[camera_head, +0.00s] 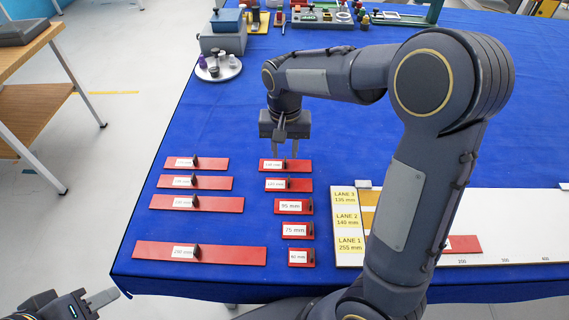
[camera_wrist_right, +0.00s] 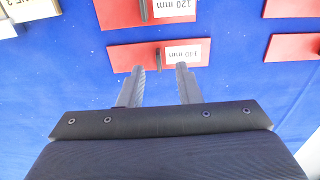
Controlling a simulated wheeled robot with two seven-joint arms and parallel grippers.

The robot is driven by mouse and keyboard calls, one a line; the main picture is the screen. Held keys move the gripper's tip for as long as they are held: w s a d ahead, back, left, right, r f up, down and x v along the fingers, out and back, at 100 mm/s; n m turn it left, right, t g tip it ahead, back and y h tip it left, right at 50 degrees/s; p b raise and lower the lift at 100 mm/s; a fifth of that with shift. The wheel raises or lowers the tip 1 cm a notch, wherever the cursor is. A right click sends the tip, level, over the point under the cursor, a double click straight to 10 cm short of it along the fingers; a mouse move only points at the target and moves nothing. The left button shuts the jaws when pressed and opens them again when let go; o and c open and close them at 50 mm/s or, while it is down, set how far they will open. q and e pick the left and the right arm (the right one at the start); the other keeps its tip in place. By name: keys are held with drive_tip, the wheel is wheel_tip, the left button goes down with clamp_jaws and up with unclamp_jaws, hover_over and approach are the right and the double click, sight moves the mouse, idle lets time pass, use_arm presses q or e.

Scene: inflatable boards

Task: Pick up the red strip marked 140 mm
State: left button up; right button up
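The red strip marked 140 mm (camera_head: 305,166) lies flat on the blue table, at the far end of the right column of strips. Its white label and small dark upright tab show. In the right wrist view the 140 mm strip (camera_wrist_right: 125,58) appears upside down just beyond the fingertips. My right gripper (camera_head: 285,154) points down over this strip; in the wrist view its fingers (camera_wrist_right: 160,69) are apart, one to each side of the tab, with nothing held. My left gripper (camera_head: 95,301) is at the lower left, beyond the table edge; its finger opening is unclear.
The red 120 mm strip (camera_head: 303,185) lies just nearer, with shorter strips below. Longer red strips (camera_head: 220,204) form the left column. A white lane board (camera_head: 480,210) lies right, partly behind my right arm. A grey box (camera_head: 222,38) and round tray (camera_head: 230,71) stand further back.

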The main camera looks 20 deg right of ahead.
drive_tip(key=shift+f, duration=1.6)
drive_tip(key=shift+c, duration=0.4)
clamp_jaws()
drive_tip(key=shift+r, duration=0.1)
